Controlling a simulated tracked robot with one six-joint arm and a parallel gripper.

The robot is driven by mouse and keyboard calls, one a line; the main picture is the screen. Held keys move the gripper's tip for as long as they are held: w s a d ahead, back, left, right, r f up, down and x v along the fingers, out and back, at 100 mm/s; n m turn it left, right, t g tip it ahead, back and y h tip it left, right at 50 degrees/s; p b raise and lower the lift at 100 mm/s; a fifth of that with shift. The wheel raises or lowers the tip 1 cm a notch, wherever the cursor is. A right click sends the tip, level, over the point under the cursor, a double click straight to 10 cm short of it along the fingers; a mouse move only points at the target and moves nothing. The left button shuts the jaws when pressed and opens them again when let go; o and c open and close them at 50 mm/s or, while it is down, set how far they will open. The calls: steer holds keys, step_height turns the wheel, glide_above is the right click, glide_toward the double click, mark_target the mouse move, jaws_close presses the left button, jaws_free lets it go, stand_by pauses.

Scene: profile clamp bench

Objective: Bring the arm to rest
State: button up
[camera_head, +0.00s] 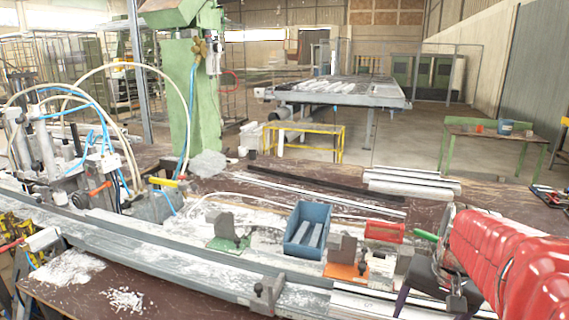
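My red arm comes in from the right edge. Another grey block stands on a green plate (229,244). A blue bin (296,250) with light metal pieces in it stands between them.
A red tray (384,232) and a green-handled tool (425,236) are near my arm. A long metal rail (180,262) crosses the bench front. White profiles (410,182) lie at the back. Hoses and a green machine column (178,105) stand at the left.

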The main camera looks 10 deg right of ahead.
steer(key=s+a+r+n+t, duration=0.1)
steer(key=s+a+n, duration=0.2)
steer(key=a, duration=0.8)
steer(key=s+a+r+n+t, duration=0.1)
steer(key=a+n, duration=0.4)
steer(key=a, duration=0.6)
steer(key=shift+s+a+r+n+t+y, duration=0.15)
steer(key=shift+s+r+n+t+y, duration=0.2)
steer(key=shift+s+t, duration=0.55)
